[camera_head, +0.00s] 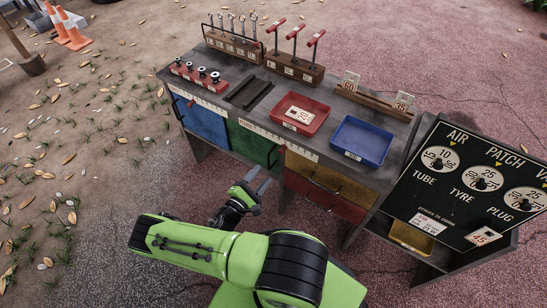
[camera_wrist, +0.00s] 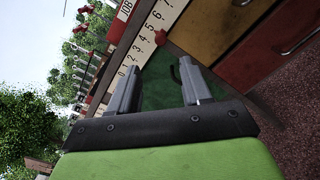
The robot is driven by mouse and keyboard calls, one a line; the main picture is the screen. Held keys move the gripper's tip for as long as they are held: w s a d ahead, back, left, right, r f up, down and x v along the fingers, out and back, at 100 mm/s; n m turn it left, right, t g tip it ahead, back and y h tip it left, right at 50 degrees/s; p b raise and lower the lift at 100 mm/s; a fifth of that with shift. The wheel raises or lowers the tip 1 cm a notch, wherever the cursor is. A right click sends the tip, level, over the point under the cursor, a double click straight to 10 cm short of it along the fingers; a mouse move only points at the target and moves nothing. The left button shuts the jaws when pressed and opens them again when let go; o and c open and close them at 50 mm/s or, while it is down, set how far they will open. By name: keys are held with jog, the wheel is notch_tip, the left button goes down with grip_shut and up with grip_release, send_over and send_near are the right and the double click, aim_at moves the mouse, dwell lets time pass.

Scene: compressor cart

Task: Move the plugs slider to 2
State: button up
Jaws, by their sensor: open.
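My gripper (camera_head: 259,180) is open and empty in front of the bench, by the green drawer. In the wrist view its two fingers (camera_wrist: 159,64) point toward the bench front, apart from each other. A white number scale (camera_wrist: 140,57) runs along the bench edge ahead of them, with digits from 0 to 6. A red slider knob (camera_wrist: 160,37) sits by the scale near 4, apart from the fingers. In the head view a white scale strip (camera_head: 278,138) runs along the front edge. I cannot read the word plugs on it.
The bench top holds a red tray (camera_head: 318,118), a blue tray (camera_head: 376,127), a wrench rack (camera_head: 235,43) and red T-handled tools (camera_head: 294,40). A dark gauge panel (camera_head: 470,185) leans at the right. The ground left of the bench is open.

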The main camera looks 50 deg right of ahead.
aim_at(280, 152)
jog(key=d, duration=0.3)
jog(key=d+b, duration=0.1)
jog(key=d, duration=0.3)
jog(key=w+d+b, duration=0.1)
jog(key=d, duration=0.2)
jog(key=shift+d, duration=0.4)
grip_shut()
